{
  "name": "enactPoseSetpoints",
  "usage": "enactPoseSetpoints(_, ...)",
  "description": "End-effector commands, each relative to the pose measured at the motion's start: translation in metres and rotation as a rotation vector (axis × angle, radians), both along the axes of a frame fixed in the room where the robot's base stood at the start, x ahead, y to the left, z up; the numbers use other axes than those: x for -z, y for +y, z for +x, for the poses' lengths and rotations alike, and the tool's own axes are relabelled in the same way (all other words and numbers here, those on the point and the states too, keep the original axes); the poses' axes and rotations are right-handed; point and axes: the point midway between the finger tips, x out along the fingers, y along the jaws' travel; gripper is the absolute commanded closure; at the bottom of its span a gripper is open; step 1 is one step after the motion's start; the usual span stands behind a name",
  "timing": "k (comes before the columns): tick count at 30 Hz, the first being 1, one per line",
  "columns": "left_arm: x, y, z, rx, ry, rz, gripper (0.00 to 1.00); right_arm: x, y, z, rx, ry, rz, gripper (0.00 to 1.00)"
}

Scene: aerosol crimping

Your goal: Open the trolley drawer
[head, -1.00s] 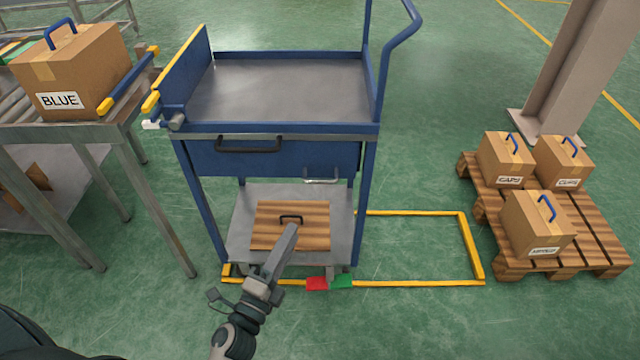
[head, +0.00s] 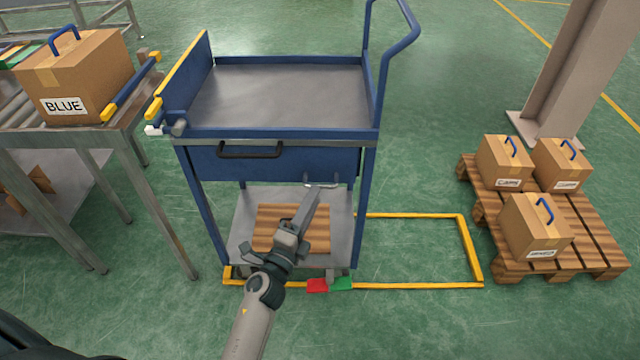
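The blue trolley (head: 280,133) stands in front of me. Its drawer (head: 315,163) sits under the top tray and looks shut, with its front close under the tray's edge. A black bar handle (head: 250,153) is on the left part of the drawer front. My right gripper is not in view.
A striped wooden board (head: 270,228) lies on the trolley's lower shelf (head: 243,215). Left is a roller table with a box marked BLUE (head: 85,80). Right, a pallet (head: 590,235) holds several boxes. Yellow floor tape (head: 420,286) surrounds clear floor right of the trolley.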

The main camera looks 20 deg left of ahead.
Motion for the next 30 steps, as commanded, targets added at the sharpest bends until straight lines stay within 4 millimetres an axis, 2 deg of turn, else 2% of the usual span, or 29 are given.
enactPoseSetpoints(3, -0.004, -0.002, 0.02, 0.0, -0.001, 0.0, 0.71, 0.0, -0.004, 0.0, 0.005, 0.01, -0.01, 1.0)
enactPoseSetpoints(9, -0.007, -0.005, 0.043, -0.001, 0.0, -0.001, 0.71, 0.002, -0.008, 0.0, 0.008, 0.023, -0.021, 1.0)
enactPoseSetpoints(15, -0.009, -0.006, 0.051, -0.001, 0.0, 0.0, 0.71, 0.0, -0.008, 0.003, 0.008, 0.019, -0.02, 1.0)
enactPoseSetpoints(23, -0.008, -0.006, 0.051, -0.001, 0.0, 0.0, 0.71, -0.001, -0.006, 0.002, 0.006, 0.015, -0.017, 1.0)
enactPoseSetpoints(27, -0.008, -0.006, 0.051, -0.001, 0.0, 0.0, 1.0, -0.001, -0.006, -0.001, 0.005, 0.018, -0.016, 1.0)
enactPoseSetpoints(30, -0.008, -0.006, 0.051, -0.001, 0.001, 0.0, 1.0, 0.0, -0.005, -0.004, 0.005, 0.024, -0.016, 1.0)
